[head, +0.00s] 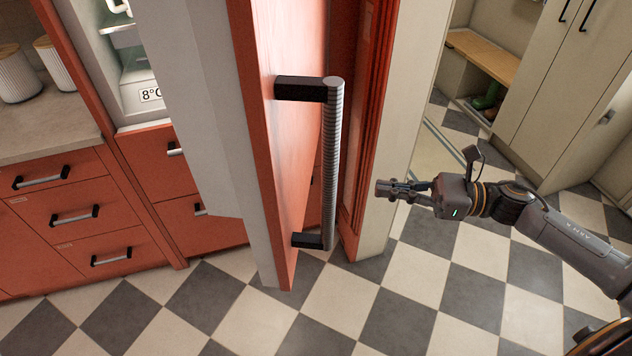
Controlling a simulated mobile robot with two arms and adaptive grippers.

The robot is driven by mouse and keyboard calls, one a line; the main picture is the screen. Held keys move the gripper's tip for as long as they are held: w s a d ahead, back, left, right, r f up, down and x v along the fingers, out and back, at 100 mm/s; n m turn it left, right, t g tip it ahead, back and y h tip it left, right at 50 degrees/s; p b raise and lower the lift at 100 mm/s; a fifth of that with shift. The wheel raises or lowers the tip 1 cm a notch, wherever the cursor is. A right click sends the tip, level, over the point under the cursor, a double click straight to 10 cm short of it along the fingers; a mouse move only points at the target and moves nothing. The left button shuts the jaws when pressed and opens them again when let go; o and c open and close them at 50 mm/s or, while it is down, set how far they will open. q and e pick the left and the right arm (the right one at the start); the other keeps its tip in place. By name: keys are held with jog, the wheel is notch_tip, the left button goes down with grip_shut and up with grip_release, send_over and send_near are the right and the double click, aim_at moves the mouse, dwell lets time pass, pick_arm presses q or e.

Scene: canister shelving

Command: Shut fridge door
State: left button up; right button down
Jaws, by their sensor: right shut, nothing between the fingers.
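The fridge door (255,120) stands open, swung out toward me, with its red outer face to the right and its pale inner side to the left. A vertical ribbed metal handle (332,165) with black mounts is on the red face. The fridge interior (135,75) shows to the left of the door, with a drawer marked 8°C. My right gripper (380,189) is shut and empty, to the right of the handle and apart from it. It points left, toward the door's red side. My left gripper is not in view.
Red drawers (72,215) and a counter (45,120) with white ribbed canisters (15,80) stand at the left. A cream wall end (405,110) is behind my right gripper. Pale cabinets (570,90) and a bench (485,55) are at the back right. The checkered floor (420,300) in front is clear.

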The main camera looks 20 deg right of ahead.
jog(key=p, duration=0.7)
send_near(295, 182)
jog(key=shift+n, duration=0.3)
jog(key=x, duration=0.5)
jog(key=shift+w+a+r, duration=0.1)
jog(key=shift+w+a, duration=0.15)
jog(key=shift+w, duration=0.15)
jog(key=shift+w+a+p, duration=0.25)
jog(key=shift+a+p, duration=0.05)
jog(key=shift+a, duration=0.25)
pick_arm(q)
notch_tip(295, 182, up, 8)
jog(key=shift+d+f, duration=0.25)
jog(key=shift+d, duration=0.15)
pick_arm(e)
jog(key=shift+a+f, duration=0.1)
jog(key=shift+f, duration=0.15)
